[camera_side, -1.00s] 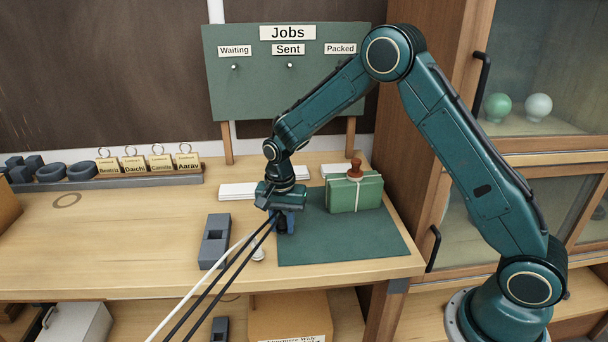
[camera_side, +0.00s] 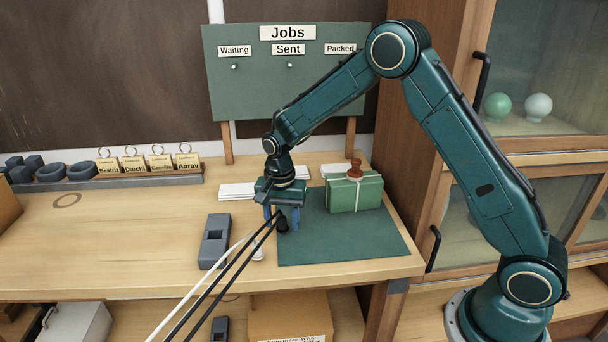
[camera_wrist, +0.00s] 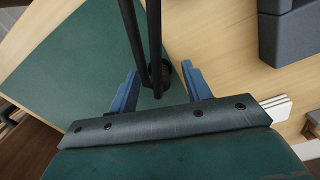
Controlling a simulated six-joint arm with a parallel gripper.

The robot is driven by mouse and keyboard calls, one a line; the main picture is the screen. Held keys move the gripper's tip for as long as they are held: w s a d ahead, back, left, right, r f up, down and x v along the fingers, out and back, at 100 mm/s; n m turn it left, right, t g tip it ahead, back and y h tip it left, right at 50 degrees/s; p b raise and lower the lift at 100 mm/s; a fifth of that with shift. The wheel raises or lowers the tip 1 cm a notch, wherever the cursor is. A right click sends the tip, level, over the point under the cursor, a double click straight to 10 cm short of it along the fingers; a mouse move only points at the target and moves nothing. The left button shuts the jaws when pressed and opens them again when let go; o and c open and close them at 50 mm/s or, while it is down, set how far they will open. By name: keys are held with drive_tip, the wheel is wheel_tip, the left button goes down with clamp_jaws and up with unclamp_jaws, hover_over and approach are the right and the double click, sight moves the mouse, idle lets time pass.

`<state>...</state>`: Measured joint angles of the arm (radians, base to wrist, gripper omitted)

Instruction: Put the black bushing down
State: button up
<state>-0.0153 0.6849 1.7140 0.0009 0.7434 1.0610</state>
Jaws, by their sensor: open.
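The black bushing (camera_side: 282,225) stands on the green mat (camera_side: 345,243), close to the mat's left edge. In the wrist view the bushing (camera_wrist: 160,72) shows as a dark round piece, partly hidden by two black rods or cables that cross in front of it. My gripper (camera_side: 281,217) is open, with its blue fingers apart on either side of the bushing. In the wrist view my gripper (camera_wrist: 157,84) also shows a gap between each finger and the bushing.
A grey block (camera_side: 214,241) stands left of the mat. A green parcel (camera_side: 354,193) with a brown stamp (camera_side: 355,168) on top sits at the mat's back. White slips (camera_side: 237,190) lie behind. Black and white cables (camera_side: 213,283) run toward the front left.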

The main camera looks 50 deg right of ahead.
sight(282, 218)
wheel_tip(282, 218, up, 11)
idle(0.5)
drive_tip(key=shift+s, duration=0.1)
idle(0.4)
drive_tip(key=s+r+n+t, duration=0.3)
drive_tip(key=s+r+n, duration=0.3)
drive_tip(key=s+r, duration=0.75)
drive_tip(key=s+f+n+t, duration=0.1)
drive_tip(key=s+n, duration=0.5)
drive_tip(key=s, duration=1.1)
drive_tip(key=shift+s+d+f+t, duration=0.15)
drive_tip(key=shift+d+f+t, duration=0.15)
drive_tip(key=shift+t, duration=0.5)
